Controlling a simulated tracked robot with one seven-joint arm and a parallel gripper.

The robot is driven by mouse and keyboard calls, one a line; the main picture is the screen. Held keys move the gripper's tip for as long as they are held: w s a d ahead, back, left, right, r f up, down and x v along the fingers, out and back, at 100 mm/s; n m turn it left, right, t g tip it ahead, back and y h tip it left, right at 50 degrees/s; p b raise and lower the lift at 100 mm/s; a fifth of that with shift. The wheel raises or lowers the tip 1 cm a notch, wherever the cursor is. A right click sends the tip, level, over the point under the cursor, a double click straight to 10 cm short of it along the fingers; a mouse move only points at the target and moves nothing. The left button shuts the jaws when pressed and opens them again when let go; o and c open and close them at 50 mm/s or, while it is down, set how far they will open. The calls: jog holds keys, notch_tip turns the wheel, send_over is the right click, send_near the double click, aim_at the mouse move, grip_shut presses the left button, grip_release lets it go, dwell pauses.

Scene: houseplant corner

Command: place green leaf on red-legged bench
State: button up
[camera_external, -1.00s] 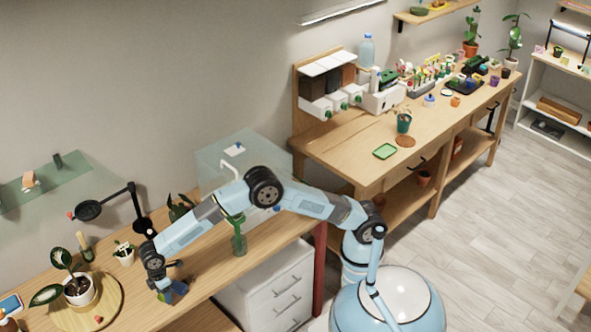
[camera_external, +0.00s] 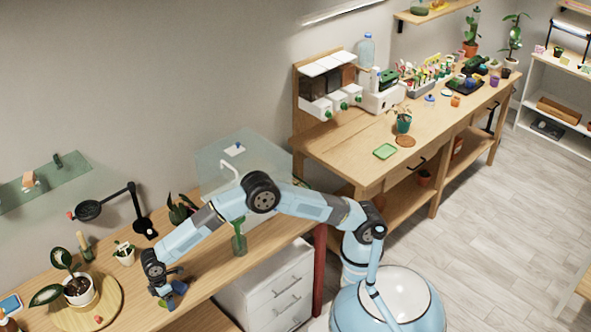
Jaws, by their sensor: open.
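The red-legged bench (camera_external: 222,265) is the wooden bench at the left, with a dark red leg (camera_external: 319,268) at its right end. My gripper (camera_external: 170,293) is open and points down, low over the bench's front edge. A small blue thing (camera_external: 179,287) shows right beside the fingers. A small green patch (camera_external: 171,304) shows just below them at the bench edge. It may be the green leaf, but it is too small to be sure. I cannot tell whether the fingers touch either one.
A potted plant (camera_external: 79,288) stands on a round wooden board (camera_external: 107,312) at the left. White drawers (camera_external: 277,290) are below. Bare bench top lies right of my gripper.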

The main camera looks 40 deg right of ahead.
notch_tip(320, 180, up, 12)
dwell(0.7)
jog(key=shift+r, duration=0.1)
